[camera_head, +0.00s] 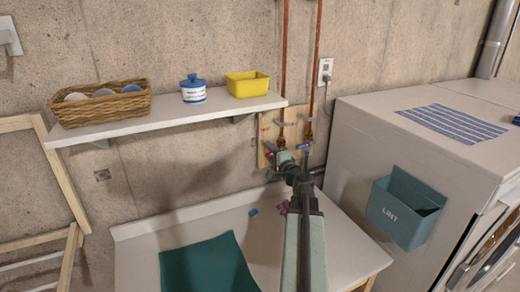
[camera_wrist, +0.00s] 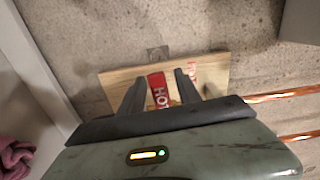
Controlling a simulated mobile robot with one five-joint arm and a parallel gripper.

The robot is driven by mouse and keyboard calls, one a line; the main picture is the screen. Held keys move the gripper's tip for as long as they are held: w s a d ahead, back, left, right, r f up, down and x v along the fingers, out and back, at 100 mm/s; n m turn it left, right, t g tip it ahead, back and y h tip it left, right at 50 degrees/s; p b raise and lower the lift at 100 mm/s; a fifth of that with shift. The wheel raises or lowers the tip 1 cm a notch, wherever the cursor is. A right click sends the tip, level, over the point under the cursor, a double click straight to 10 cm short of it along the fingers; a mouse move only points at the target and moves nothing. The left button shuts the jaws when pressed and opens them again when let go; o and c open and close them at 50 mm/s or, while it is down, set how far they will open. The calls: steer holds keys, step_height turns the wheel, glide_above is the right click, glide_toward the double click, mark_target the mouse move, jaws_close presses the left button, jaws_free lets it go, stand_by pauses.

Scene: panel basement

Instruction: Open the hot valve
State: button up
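The hot valve's red lever (camera_wrist: 157,88), printed HOT, shows in the wrist view against a wooden board (camera_wrist: 220,75). My gripper (camera_wrist: 160,84) is open, with one dark finger on each side of the lever and small gaps visible. In the head view, my gripper (camera_head: 284,158) is in front of the board (camera_head: 264,128), below the copper pipes. A bit of red (camera_head: 268,154) shows just left of it. A blue valve lever (camera_head: 304,145) is to its right. The valve body is mostly hidden behind my gripper.
A shelf (camera_head: 180,116) with a basket (camera_head: 100,104), a blue-and-white jar (camera_head: 193,92) and a yellow bin (camera_head: 247,85) is left of the pipes. A white table (camera_head: 140,240) with a teal cloth (camera_head: 205,266) lies below. A white appliance (camera_head: 350,150) stands right, with a lint bin (camera_head: 395,215).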

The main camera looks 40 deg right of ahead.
steer(key=shift+w+d, duration=0.35)
steer(key=shift+w, duration=0.05)
steer(key=shift+s+a, duration=0.1)
steer(key=shift+c, duration=0.9)
jaws_close()
